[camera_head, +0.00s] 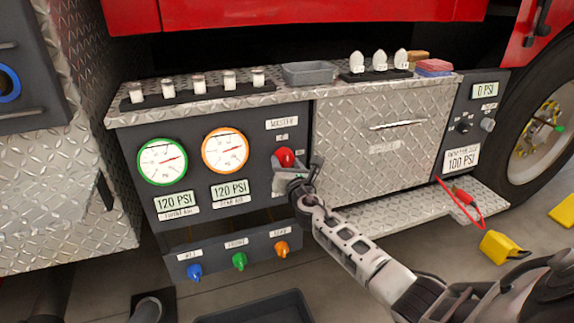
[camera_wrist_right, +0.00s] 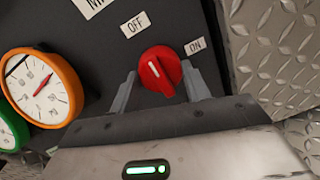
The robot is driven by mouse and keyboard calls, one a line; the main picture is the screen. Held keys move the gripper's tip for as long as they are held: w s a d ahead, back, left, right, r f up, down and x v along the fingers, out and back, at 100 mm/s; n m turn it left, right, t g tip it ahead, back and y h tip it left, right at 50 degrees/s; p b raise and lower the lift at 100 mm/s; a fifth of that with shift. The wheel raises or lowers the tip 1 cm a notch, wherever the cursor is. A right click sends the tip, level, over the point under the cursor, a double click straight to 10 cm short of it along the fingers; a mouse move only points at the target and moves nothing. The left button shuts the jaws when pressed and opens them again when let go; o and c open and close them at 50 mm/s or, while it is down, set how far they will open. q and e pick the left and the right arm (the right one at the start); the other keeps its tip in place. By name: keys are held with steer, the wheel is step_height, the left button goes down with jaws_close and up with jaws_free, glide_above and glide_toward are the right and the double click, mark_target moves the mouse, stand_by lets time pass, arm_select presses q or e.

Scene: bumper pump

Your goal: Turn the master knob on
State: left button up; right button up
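The red master knob (camera_head: 285,157) sits on the dark panel under the "MASTER" label (camera_head: 282,123). In the right wrist view the knob (camera_wrist_right: 160,71) has a white line that slants up and left, toward the "OFF" label (camera_wrist_right: 135,33). The "ON" label (camera_wrist_right: 195,46) is to its upper right. My right gripper (camera_head: 298,178) is at the knob. Its two fingers stand apart on either side of the knob's lower part in the wrist view (camera_wrist_right: 160,84), with small gaps showing; contact cannot be seen. My left gripper is not in view.
A green-rimmed gauge (camera_head: 162,161) and an orange-rimmed gauge (camera_head: 225,150) are left of the knob. Blue, green and orange knobs (camera_head: 239,261) sit on the lower panel. A diamond-plate door (camera_head: 375,150) is to the right. A ledge (camera_head: 210,104) above holds small items.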

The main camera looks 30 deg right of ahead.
steer(key=c, duration=0.4)
